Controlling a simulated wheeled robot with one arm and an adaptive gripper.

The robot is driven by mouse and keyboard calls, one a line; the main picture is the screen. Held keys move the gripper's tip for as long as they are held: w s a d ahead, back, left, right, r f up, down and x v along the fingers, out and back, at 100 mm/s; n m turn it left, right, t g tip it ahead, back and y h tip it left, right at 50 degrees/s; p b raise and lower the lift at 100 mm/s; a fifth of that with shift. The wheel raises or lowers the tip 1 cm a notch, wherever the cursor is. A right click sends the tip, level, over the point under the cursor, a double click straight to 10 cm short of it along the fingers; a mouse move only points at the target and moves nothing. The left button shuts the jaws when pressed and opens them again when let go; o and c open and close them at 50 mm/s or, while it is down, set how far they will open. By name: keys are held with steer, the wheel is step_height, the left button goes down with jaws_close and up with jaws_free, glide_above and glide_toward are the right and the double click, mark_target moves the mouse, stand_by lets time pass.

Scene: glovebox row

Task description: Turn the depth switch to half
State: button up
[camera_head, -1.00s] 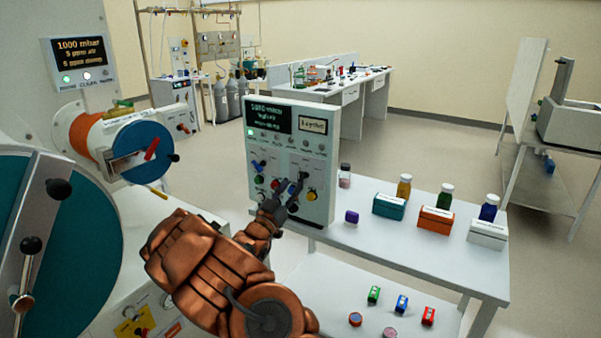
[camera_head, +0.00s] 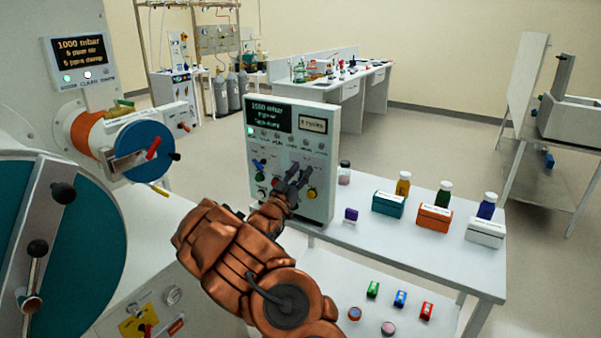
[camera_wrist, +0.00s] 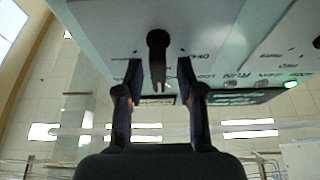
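The grey control box (camera_head: 318,212) stands upright on the white bench, with a display, small lamps and several knobs on its front. My gripper (camera_head: 298,177) is at the middle right of this front and hides part of it. In the wrist view, a dark switch knob (camera_wrist: 158,50) with a long pointer stands out from the panel (camera_wrist: 225,22). My gripper (camera_wrist: 160,78) is open there, one finger on each side of the knob, with gaps showing. I cannot read the switch's own label or its marked positions.
A yellow knob (camera_head: 311,193) is close to the right of my gripper, and a blue knob (camera_head: 259,165) is to its left. Small bottles and boxes, such as the orange box (camera_head: 434,218), stand right of the control box. A large teal disc (camera_head: 85,245) is at the left.

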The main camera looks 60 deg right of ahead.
steer(key=shift+c, duration=0.4)
jaws_close()
steer(key=shift+r+n+t+b, duration=0.1)
steer(key=shift+n+t+b, duration=0.45)
steer(key=shift+b, duration=0.95)
steer(key=shift+w+n+b, duration=0.1)
steer(key=shift+n+b, duration=0.35)
steer(key=shift+n, duration=0.1)
steer(key=shift+n+t, duration=0.25)
steer(key=shift+n, duration=0.05)
steer(key=n+t, duration=0.1)
steer(key=n, duration=0.1)
steer(key=n+t, duration=0.1)
steer(key=n, duration=0.1)
steer(key=shift+w+y, duration=0.2)
steer(key=shift+y, duration=0.2)
steer(key=shift+w+f+n+t, duration=0.1)
steer(key=shift+f+n+t, duration=0.2)
steer(key=shift+n, duration=0.4)
